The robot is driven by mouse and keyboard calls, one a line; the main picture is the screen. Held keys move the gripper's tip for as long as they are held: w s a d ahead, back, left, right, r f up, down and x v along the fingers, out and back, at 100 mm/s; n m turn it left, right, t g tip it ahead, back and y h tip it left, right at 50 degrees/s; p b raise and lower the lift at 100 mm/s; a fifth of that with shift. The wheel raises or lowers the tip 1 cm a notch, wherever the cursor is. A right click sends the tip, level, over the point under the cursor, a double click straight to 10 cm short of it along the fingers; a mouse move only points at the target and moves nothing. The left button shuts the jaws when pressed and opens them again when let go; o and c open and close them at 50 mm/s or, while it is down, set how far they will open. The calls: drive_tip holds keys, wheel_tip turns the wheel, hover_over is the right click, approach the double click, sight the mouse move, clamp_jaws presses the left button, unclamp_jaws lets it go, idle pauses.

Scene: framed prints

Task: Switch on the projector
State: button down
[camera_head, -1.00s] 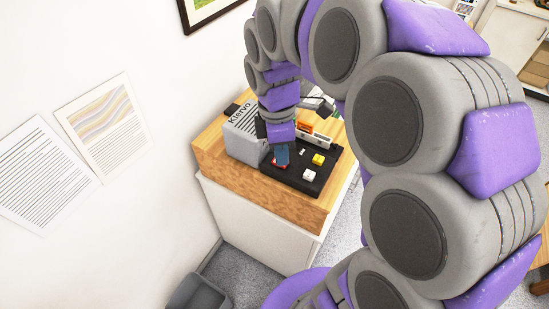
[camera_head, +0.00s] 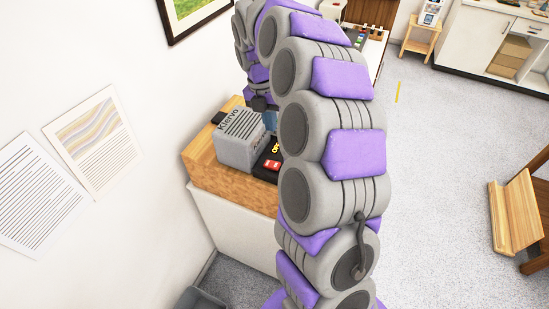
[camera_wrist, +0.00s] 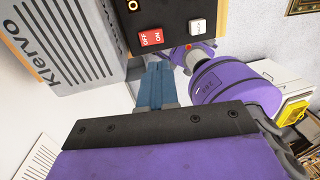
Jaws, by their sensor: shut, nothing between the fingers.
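A grey box marked Klervo (camera_head: 241,138), with a slotted top, stands on a wood-topped cabinet; it also shows in the wrist view (camera_wrist: 65,40). Beside it lies a black panel (camera_head: 262,171) with a red OFF/ON switch (camera_head: 272,164). In the wrist view the red switch (camera_wrist: 150,38) and a white button (camera_wrist: 197,26) are close by. My gripper (camera_head: 270,122) has blue fingers, which look shut and empty. In the wrist view the fingertips (camera_wrist: 159,66) appear just below the red switch, with no clear contact. My arm hides much of the panel's right side.
The wooden cabinet top (camera_head: 215,167) has a small black object (camera_head: 218,117) at its back. Prints (camera_head: 95,145) hang on the left wall. A grey bin (camera_head: 197,298) stands below. Open floor (camera_head: 440,170) lies to the right, with a wooden stool-like piece (camera_head: 517,213).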

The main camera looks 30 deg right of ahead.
drive_tip(key=b, duration=0.2)
approach(276, 164)
drive_tip(key=f, duration=0.2)
drive_tip(key=f+b, duration=0.1)
drive_tip(key=s+d+f, duration=0.1)
drive_tip(key=f, duration=0.1)
drive_tip(key=shift+f+b, duration=0.3)
drive_tip(key=shift+f, duration=0.05)
drive_tip(key=shift+a+f, duration=0.35)
drive_tip(key=shift+f, duration=0.2)
drive_tip(key=shift+s+d, duration=0.1)
drive_tip(key=shift+d, duration=0.1)
drive_tip(key=shift+d+f, duration=0.1)
